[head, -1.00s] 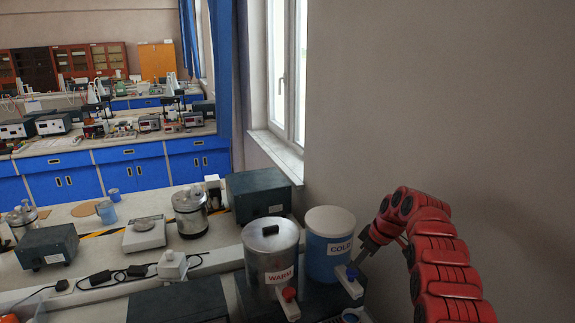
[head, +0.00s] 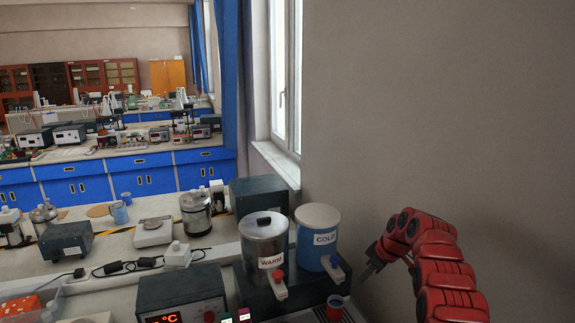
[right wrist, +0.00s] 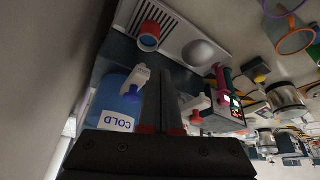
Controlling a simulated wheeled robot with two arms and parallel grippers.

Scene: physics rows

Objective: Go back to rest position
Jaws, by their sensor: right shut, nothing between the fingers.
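My right gripper (head: 372,270) is shut and empty, beside the right side of the blue COLD dispenser (head: 309,246) in the head view. Its closed fingers also show in the right wrist view (right wrist: 163,105). The dispenser's white tap with a blue knob (head: 337,265) faces the front. A steel WARM dispenser (head: 264,240) with a red-knobbed tap stands to its left. My left gripper is out of view.
A control box with a red display (head: 180,299) stands left of the dispensers. A scale (head: 153,231), a steel pot (head: 195,212) and a dark box (head: 258,197) stand further back on the bench.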

